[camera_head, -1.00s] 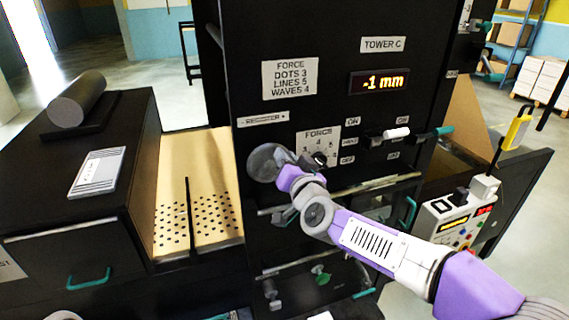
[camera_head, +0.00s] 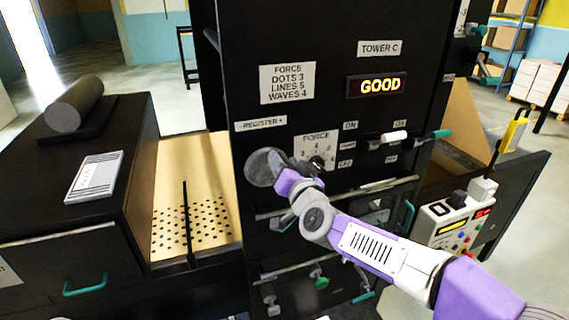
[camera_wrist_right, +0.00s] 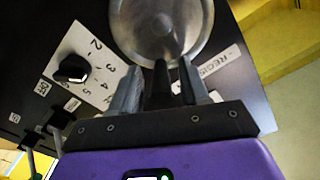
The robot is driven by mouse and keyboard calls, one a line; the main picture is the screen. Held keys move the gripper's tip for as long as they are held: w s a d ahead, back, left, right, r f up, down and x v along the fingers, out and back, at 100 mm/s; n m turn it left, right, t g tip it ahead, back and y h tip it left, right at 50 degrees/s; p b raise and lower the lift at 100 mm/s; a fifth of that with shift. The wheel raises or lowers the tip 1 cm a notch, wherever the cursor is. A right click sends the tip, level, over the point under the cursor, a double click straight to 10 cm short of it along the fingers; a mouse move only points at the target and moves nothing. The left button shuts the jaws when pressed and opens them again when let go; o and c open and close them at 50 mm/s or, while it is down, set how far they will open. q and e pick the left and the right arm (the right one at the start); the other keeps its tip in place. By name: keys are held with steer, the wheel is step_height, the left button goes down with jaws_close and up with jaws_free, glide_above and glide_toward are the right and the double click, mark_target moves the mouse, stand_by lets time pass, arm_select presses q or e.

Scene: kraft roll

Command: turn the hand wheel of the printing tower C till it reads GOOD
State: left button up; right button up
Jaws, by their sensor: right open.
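Tower C (camera_head: 440,30) is a tall black cabinet in the middle of the head view. Its display (camera_head: 379,86) reads GOOD in yellow letters. The hand wheel (camera_head: 262,167) is a grey metal disc on the front, under the REGISTER label (camera_head: 261,124). My right gripper (camera_head: 277,171) is at the wheel's right side, partly covering it. In the right wrist view the wheel (camera_wrist_right: 185,25) lies just beyond my open fingers (camera_wrist_right: 160,80), with a dark handle-like part between them. Whether they touch it cannot be told. My left gripper is not in view.
The FORCE dial (camera_head: 316,162) sits right of the wheel, close to my right wrist. A perforated paper web (camera_head: 200,190) runs left of the tower. A control box (camera_head: 455,219) stands at the right.

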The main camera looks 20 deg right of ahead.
steer(key=s, duration=0.7)
steer(key=shift+s, duration=0.25)
steer(key=shift+d, duration=0.1)
steer(key=w+a+f+n+g, duration=0.1)
steer(key=f+g, duration=0.2)
steer(key=f, duration=0.8)
steer(key=w+a+f+g+y, duration=0.1)
steer(key=f+g, duration=0.1)
steer(key=f, duration=0.8)
steer(key=w+a+f+n+g, duration=0.1)
steer(key=a+f+g, duration=0.15)
steer(key=f, duration=0.85)
steer(key=s+a+f+g+y+b, duration=0.1)
steer(key=s+f+g, duration=0.1)
steer(key=s+f, duration=0.5)
steer(key=s+f+g, duration=0.2)
steer(key=f+g, duration=0.1)
steer(key=f, duration=0.7)
steer(key=s+a+f+g, duration=0.2)
steer(key=s+f, duration=0.3)
steer(key=s, duration=0.2)
steer(key=s+a+f+n+g+y, duration=0.1)
steer(key=s+f+g, duration=0.2)
steer(key=s+f, duration=0.3)
steer(key=shift+s+a+f+y+b, duration=0.2)
steer(key=shift+s+a+y+b, duration=0.15)
steer(key=shift+s, duration=0.8)
